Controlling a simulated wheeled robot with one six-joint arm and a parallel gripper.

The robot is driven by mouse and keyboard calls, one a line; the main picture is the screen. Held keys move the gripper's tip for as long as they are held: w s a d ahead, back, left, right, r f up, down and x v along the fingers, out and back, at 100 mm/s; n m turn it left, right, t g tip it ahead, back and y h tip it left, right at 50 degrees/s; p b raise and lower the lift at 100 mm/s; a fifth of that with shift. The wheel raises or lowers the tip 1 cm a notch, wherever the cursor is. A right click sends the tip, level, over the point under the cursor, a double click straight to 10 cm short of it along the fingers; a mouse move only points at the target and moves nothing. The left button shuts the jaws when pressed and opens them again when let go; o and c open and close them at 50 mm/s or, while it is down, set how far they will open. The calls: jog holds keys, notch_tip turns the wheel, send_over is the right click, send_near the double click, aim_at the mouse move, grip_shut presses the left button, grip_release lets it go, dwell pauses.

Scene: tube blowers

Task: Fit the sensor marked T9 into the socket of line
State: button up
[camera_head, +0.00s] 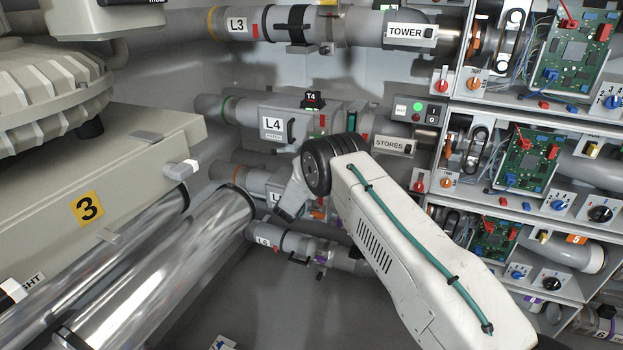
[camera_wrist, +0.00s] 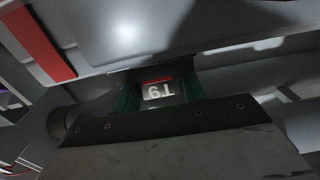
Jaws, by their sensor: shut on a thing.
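The sensor marked T9 (camera_wrist: 159,90) shows in the wrist view as a dark block with a pale mark and a red strip, its mark turned around in the picture. My gripper (camera_wrist: 160,97) is shut on it, with green jaw parts at both sides. A grey surface lies close beyond it; I cannot tell whether the sensor touches it. In the head view my gripper (camera_head: 291,203) is beside the pipe below L4 (camera_head: 272,124), whose label is partly covered; the jaw tips and the sensor are hidden there. The task line names no line number.
A black T4 sensor (camera_head: 312,99) sits on top of line L4. Line L3 (camera_head: 238,25) runs above and line L6 (camera_head: 264,241) below. Racks with green boards (camera_head: 530,155) stand at the right.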

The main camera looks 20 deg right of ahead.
jog(key=shift+f, duration=0.25)
jog(key=o, duration=1.2)
jog(key=shift+c, duration=0.2)
jog(key=v, duration=0.8)
